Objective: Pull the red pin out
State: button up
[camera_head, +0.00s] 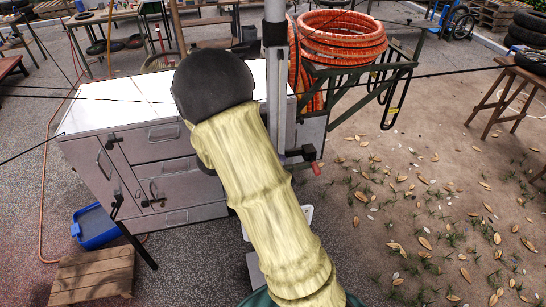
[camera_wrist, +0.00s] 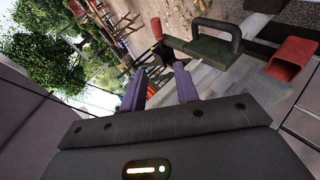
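A small red cylindrical piece (camera_wrist: 157,28), which looks like the red pin, sticks out from the left end of a dark green block (camera_wrist: 205,50) in the wrist view. A dark bent handle rises from that block. In the head view a red end (camera_head: 316,168) shows beside the grey post, right of my arm; it seems to be the same piece. My gripper (camera_wrist: 160,86) shows two purple fingers spread apart with nothing between them. The red piece lies beyond the fingertips, apart from them. My gripper is hidden in the head view.
A red open-ended box-shaped piece (camera_wrist: 292,60) is at the right of the wrist view. The grey cabinet cart (camera_head: 150,150) and upright post (camera_head: 275,90) stand close to my arm. Orange hose coils (camera_head: 342,38) sit behind. Leaf-strewn ground at right is open.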

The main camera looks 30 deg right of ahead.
aim_at(313, 166)
jog(key=shift+s, duration=0.1)
jog(key=shift+d, duration=0.1)
jog(key=p+x, duration=0.1)
jog(key=x, duration=1.6)
jog(key=shift+f, duration=0.2)
jog(key=shift+s, duration=0.1)
grip_shut()
jog(key=shift+s, duration=0.15)
jog(key=s+a+b, duration=0.1)
jog(key=s+a, duration=0.1)
jog(key=s, duration=0.6)
jog(key=shift+s, duration=0.25)
dwell(0.9)
